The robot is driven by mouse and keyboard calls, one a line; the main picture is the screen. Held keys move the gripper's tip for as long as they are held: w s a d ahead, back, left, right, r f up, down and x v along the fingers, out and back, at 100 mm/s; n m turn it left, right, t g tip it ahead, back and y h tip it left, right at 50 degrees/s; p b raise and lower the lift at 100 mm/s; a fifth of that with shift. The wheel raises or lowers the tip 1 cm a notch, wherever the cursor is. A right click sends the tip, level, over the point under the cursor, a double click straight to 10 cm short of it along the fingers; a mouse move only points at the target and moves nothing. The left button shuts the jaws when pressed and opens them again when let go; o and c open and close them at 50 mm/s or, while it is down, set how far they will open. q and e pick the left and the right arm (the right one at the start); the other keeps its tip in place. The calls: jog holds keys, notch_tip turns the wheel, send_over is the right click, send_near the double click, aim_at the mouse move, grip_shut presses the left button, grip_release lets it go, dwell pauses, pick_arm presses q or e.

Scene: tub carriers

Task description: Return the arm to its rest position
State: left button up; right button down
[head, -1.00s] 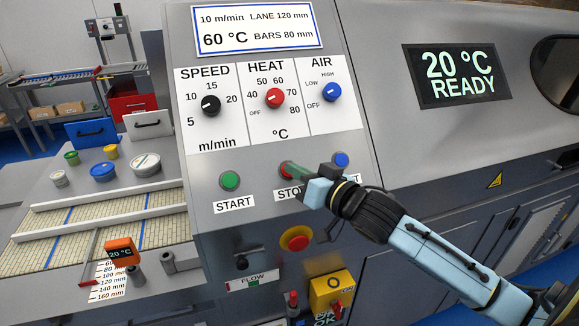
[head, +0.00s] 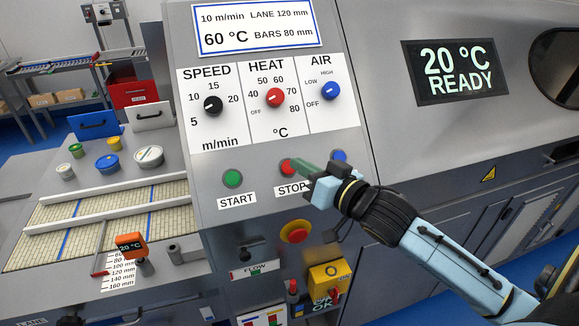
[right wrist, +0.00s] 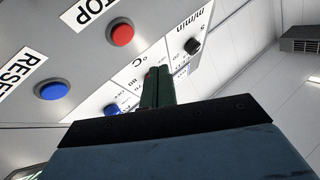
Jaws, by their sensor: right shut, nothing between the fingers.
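My right gripper (head: 305,168) is in front of the sloped control panel, over the area between the red STOP button (head: 287,167) and the blue button (head: 339,157). Its green fingers are together and hold nothing. In the right wrist view the shut fingers (right wrist: 163,88) point up the panel, with the red button (right wrist: 121,34) and the blue RESET button (right wrist: 52,90) to their left. The panel behind the fingers appears a little apart from them, but I cannot tell the exact gap. My left gripper is not in view.
The green START button (head: 232,179), a red emergency button (head: 295,232) and a yellow switch box (head: 328,278) are near the arm. Speed (head: 212,105), heat (head: 275,97) and air (head: 330,91) knobs are above. The display (head: 455,72) reads 20 °C READY. A conveyor (head: 120,222) is at left.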

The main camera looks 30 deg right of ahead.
dwell(0.3)
jog(key=s+a+f+g+h, duration=0.25)
jog(key=s+f+g, duration=0.45)
jog(key=f, duration=0.6)
jog(key=s+a+f+n+g, duration=0.25)
jog(key=s+f, duration=0.25)
jog(key=s, duration=0.3)
jog(key=s+a+f+n+g, duration=0.15)
jog(key=s+f+g, duration=0.25)
jog(key=s, duration=0.4)
notch_tip(320, 180, down, 31)
jog(key=s+g+b, duration=0.2)
jog(key=b, duration=0.6)
jog(key=s+d+f+b, duration=0.1)
jog(key=s+f+b, duration=0.2)
jog(key=s+f, duration=0.5)
jog(key=s+d+f+b, duration=0.1)
jog(key=s+f+b, duration=0.2)
jog(key=s+f, duration=0.5)
notch_tip(320, 180, down, 7)
jog(key=shift+s+d+r+g+h+b, duration=0.15)
jog(key=shift+g+h+b, duration=0.2)
jog(key=shift+h+b, duration=0.1)
